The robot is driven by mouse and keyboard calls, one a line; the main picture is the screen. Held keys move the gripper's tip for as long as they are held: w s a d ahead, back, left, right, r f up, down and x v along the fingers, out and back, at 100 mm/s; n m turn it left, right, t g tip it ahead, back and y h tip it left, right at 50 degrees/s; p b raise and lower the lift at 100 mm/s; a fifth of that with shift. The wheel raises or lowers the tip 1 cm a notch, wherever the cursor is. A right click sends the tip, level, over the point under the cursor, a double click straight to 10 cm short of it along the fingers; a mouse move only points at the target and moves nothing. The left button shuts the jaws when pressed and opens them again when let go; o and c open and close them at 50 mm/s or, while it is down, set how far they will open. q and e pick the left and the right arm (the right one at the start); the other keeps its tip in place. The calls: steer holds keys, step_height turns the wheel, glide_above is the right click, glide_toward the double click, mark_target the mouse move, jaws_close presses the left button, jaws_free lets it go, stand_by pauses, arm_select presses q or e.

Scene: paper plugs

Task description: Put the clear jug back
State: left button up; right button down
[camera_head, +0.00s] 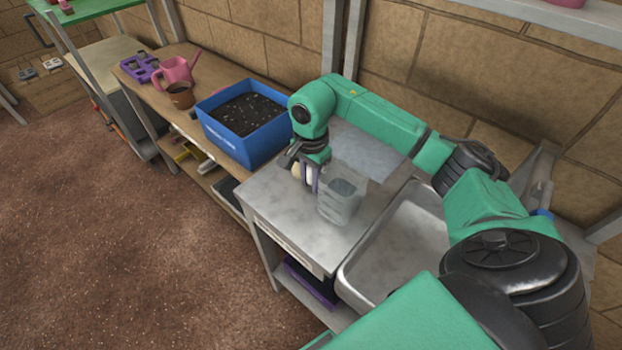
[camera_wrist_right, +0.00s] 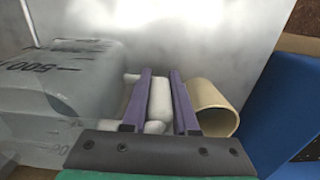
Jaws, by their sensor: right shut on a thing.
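The clear jug (camera_head: 342,203) is at the steel worktop, upright, just left of the sink. In the right wrist view the clear jug (camera_wrist_right: 60,85) fills the left side, with a 500 mark on its wall. My right gripper (camera_head: 309,178) points down on the jug's left side. Its purple fingers (camera_wrist_right: 160,102) are shut on the jug's pale handle (camera_wrist_right: 158,100). I cannot tell whether the jug's base touches the worktop. My left gripper is not in view.
A cream cylinder (camera_wrist_right: 211,108) lies close beside the right finger. The steel worktop (camera_head: 285,215) has bare room in front. A blue tub of dark soil (camera_head: 240,137) stands to the left, the sink (camera_head: 395,255) to the right. A wall is behind.

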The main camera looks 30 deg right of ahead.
steer(key=shift+f, duration=0.4)
steer(key=c, duration=0.7)
jaws_free()
steer(key=shift+r, duration=0.1)
steer(key=shift+r, duration=0.1)
steer(key=shift+r, duration=0.15)
step_height(320, 180, up, 11)
steer(key=shift+w+f+b, duration=0.1)
steer(key=shift+b, duration=0.45)
steer(key=shift+r, duration=0.55)
steer(key=shift+f, duration=0.1)
